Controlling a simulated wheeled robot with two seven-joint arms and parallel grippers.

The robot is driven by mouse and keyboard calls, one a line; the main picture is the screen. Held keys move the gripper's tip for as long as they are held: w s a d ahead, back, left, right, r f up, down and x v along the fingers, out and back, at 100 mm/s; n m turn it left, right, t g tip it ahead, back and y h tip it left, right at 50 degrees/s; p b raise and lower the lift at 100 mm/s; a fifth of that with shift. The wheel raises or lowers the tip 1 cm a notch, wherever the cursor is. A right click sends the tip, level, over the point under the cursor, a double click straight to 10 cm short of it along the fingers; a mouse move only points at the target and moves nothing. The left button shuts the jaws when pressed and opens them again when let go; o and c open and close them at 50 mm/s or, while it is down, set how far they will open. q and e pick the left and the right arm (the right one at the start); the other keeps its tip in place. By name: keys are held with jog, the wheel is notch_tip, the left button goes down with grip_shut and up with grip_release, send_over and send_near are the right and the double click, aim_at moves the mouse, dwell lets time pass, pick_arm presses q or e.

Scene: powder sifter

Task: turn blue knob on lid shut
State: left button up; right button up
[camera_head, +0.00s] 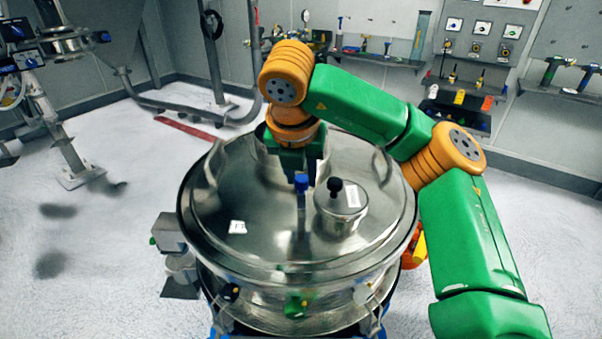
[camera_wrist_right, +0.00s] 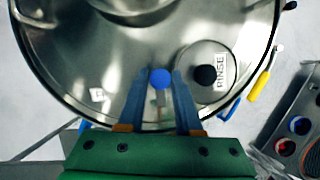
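The round metal lid (camera_head: 260,235) covers the sifter drum in the middle of the head view. The blue knob (camera_head: 301,182) stands upright on a short post on the lid. It also shows in the right wrist view (camera_wrist_right: 160,77). My right gripper (camera_wrist_right: 161,80) points down at the lid with its two blue fingers apart, one on each side of the knob. The gaps to the knob look very narrow, and I cannot tell whether either finger touches it. In the head view my wrist partly hides the right gripper (camera_head: 304,168). My left gripper is not in view.
A small round cap with a black knob (camera_head: 336,184) and a "RINSE" label stands on the lid close to the right of the blue knob. A white sticker (camera_head: 237,227) lies at the left. Wall shelves with tools (camera_head: 375,58) are behind. Open floor surrounds the drum.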

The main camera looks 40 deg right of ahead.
grip_shut()
